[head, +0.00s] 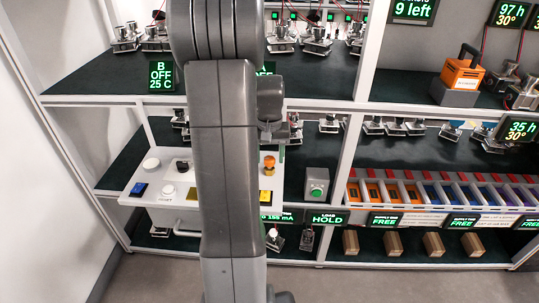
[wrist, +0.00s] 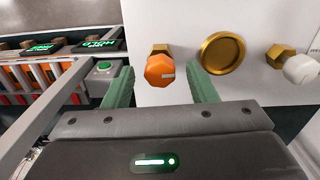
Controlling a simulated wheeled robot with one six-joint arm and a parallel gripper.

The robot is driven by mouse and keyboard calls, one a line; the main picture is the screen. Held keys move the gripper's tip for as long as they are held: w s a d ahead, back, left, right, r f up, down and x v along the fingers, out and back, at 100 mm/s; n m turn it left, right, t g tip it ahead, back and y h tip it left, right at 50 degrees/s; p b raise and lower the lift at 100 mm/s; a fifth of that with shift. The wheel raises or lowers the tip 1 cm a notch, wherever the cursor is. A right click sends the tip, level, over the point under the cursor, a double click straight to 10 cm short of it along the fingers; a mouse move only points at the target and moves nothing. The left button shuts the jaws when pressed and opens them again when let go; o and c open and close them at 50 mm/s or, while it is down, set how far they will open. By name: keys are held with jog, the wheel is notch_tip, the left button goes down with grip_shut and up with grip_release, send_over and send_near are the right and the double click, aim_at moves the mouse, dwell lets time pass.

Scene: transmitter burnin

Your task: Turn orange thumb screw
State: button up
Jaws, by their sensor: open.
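The orange thumb screw (wrist: 160,71) shows in the wrist view on the white panel (wrist: 135,18), with a gold hex base behind it and a pale line across its face. In the head view the orange thumb screw (head: 269,160) stands at the right end of the white panel (head: 137,187), just right of my arm. My gripper (wrist: 161,85) is open, with one green finger on each side of the screw and a visible gap to each. Whether the fingertips reach as far as the knob is hard to tell. In the head view my arm hides most of the gripper.
A round gold disc (wrist: 223,53) and a white knob (wrist: 300,68) sit right of the screw in the wrist view. A grey box with a green button (head: 317,182) stands right of the panel. Shelf posts (head: 345,160) and a row of coloured slots (head: 440,193) lie further right.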

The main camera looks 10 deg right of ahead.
aim_at(270, 159)
notch_tip(270, 159, up, 14)
jog(key=shift+f+p, duration=0.15)
jog(key=shift+p, duration=0.15)
notch_tip(270, 159, down, 14)
jog(key=shift+b, duration=0.3)
dwell(0.6)
